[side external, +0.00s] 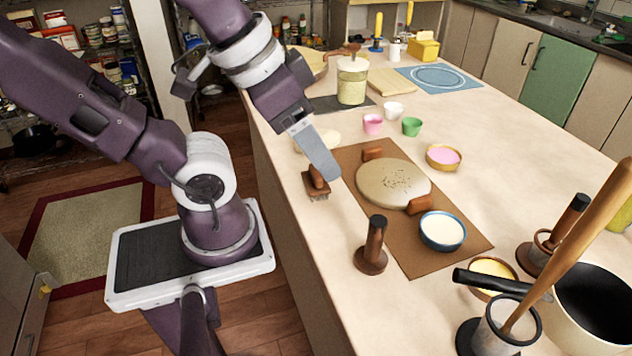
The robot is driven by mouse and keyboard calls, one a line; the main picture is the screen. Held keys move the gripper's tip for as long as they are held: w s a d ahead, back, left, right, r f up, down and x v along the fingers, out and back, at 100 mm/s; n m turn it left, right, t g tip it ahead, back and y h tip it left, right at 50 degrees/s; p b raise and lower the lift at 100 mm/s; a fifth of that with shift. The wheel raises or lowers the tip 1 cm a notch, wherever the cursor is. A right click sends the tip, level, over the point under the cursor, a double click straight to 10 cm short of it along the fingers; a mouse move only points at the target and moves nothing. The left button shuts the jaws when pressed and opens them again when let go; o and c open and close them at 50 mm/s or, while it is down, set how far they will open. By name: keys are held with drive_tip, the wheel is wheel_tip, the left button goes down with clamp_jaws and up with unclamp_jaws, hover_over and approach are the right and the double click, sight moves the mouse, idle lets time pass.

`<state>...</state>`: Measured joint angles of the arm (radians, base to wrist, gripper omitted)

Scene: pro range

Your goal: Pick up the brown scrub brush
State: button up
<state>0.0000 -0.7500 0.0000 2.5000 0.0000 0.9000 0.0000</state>
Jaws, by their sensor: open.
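A small brown brush (317,192) with a knob-like handle stands near the left edge of the counter, just left of the brown mat. I take it to be the scrub brush. My gripper (328,168) hangs right beside and above it, pointing down, with its jaws open. One broad grey finger shows, and its tip is close to the brush handle. The other finger is hard to make out from this side. I cannot tell whether the finger touches the handle. The brush rests on the counter.
A brown mat (448,256) holds dough (393,184), brown blocks and a blue bowl (442,231). A brown wooden stamp (372,250) stands in front of the brush. Small cups (373,124) and a jar (352,82) are behind. Pots and a long wooden handle crowd the front right.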

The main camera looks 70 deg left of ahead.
drive_tip(key=n+g, duration=0.6)
drive_tip(key=n, duration=1.1)
hover_over(316, 176)
drive_tip(key=f, duration=1.4)
drive_tip(key=shift+w+a+f, duration=0.2)
drive_tip(key=shift+a+f, duration=0.2)
drive_tip(key=f, duration=0.4)
drive_tip(key=a+f, duration=0.1)
drive_tip(key=f, duration=0.2)
drive_tip(key=shift+w+a+f, duration=0.1)
drive_tip(key=shift+w, duration=0.05)
clamp_jaws()
wheel_tip(316, 176, up, 10)
drive_tip(key=shift+r, duration=0.1)
